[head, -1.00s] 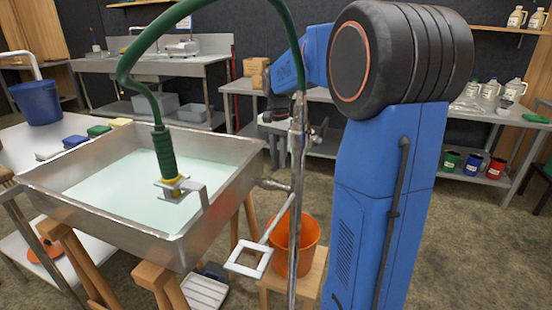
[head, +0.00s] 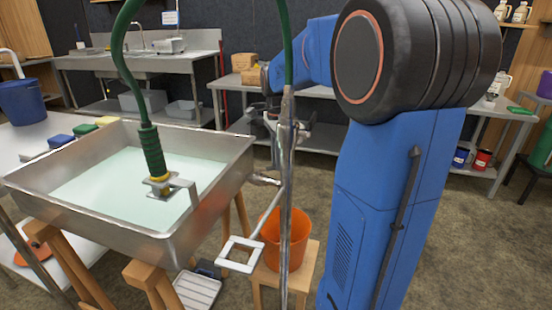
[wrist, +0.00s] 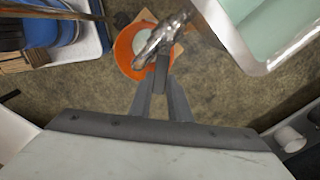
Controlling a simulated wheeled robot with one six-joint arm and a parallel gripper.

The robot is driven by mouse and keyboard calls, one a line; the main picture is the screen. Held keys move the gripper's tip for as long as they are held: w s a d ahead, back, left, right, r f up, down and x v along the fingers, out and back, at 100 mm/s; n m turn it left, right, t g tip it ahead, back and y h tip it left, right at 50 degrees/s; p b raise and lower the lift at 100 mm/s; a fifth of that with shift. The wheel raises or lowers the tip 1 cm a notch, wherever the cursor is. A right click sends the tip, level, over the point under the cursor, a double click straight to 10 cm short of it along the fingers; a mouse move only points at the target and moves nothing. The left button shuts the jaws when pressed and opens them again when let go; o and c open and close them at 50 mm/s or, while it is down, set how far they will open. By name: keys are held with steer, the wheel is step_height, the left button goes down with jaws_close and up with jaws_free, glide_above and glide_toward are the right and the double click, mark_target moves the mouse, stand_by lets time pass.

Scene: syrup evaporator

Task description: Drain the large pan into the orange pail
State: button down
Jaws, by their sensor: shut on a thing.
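The large pan (head: 205,205) stands at the left on wooden legs and holds pale green liquid (head: 110,185). My gripper (head: 287,130) is at the upper part of this pipe. In the wrist view its fingers (wrist: 161,75) are shut on the pipe (wrist: 168,35). The orange pail (head: 298,240) stands right of the pan. The pipe crosses in front of it; where its lower end lies is unclear.
The pail stands on a low wooden stool (head: 312,270). A square metal loop on a bar (head: 240,255) sticks out in front of it. A grey scale (head: 197,288) lies under the pan. A bench (head: 340,95) runs behind; carpet between is clear.

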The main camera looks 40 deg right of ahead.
steer(key=shift+s+a+f, duration=0.1)
steer(key=shift+s+f, duration=0.05)
steer(key=shift+s, duration=0.05)
stand_by(0.4)
steer(key=c, duration=1.6)
jaws_free()
steer(key=shift+c, duration=0.2)
step_height(320, 180, up, 18)
steer(key=shift+f, duration=0.25)
steer(key=shift+w, duration=0.1)
